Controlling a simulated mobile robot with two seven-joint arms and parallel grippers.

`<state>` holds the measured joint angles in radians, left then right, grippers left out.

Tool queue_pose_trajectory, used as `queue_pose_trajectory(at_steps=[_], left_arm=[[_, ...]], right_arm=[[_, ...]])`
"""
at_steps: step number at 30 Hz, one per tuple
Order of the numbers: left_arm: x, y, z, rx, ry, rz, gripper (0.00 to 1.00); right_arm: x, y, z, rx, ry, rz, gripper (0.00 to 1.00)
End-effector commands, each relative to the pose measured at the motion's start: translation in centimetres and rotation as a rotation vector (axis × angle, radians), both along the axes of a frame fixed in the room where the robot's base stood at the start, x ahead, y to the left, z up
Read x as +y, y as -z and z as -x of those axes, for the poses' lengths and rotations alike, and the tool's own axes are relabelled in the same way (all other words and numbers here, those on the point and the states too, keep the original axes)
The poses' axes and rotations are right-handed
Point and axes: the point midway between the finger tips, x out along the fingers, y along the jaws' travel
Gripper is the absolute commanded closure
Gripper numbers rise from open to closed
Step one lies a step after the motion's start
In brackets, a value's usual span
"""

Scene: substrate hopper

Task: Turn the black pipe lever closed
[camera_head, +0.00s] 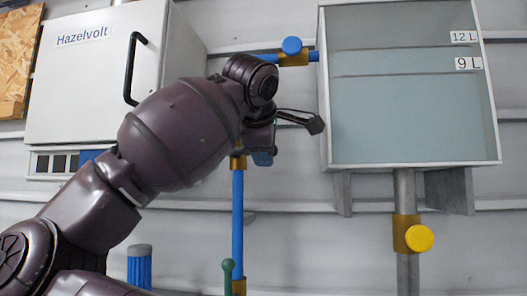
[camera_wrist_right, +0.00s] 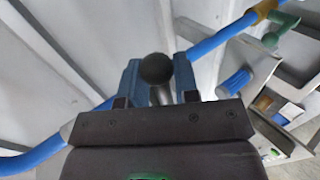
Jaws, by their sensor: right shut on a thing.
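The black pipe lever shows in the right wrist view as a round black knob (camera_wrist_right: 157,68) on a short dark stem. It sits between the two blue fingers of my right gripper (camera_wrist_right: 160,80), which is shut on it. In the head view the right gripper (camera_head: 263,157) is beside the upright blue pipe (camera_head: 238,205), below the horizontal blue pipe run. There my wrist and gripper hide the lever, so its angle to the pipe cannot be told. My left gripper is not in view.
A grey tank (camera_head: 410,120) marked 12 L and 9 L hangs right of the gripper. A white Hazelvolt cabinet (camera_head: 85,90) with a black handle is at the left. A yellow knob (camera_head: 419,238) is below the tank, and a green lever (camera_head: 228,275) is low on the pipe.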

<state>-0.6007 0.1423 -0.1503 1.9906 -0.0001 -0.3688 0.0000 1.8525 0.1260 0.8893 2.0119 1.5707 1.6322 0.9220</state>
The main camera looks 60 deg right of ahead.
Motion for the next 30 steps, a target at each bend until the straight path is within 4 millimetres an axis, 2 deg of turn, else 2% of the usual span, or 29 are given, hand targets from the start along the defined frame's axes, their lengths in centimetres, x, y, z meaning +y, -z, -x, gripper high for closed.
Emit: queue_pose_trajectory(at_steps=[7,8,9,10,20,23,30], left_arm=[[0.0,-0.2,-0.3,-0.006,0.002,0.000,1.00],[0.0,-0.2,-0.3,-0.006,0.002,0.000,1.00],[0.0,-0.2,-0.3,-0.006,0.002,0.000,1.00],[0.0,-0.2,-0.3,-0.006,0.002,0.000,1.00],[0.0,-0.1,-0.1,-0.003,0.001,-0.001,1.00],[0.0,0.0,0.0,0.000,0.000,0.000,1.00],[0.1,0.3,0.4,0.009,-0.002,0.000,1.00]], right_arm=[[0.0,0.2,0.0,-0.001,-0.001,-0.005,1.00],[0.0,0.2,0.0,-0.001,-0.001,-0.005,0.67],[0.0,0.2,0.0,0.000,-0.001,-0.004,0.60],[0.0,0.2,0.0,0.000,-0.001,-0.004,0.59],[0.3,-0.1,0.1,0.000,-0.002,-0.002,0.59],[1.0,-0.6,0.3,-0.001,-0.004,-0.001,0.59],[4.2,-3.0,1.7,-0.002,-0.003,-0.001,0.59]])
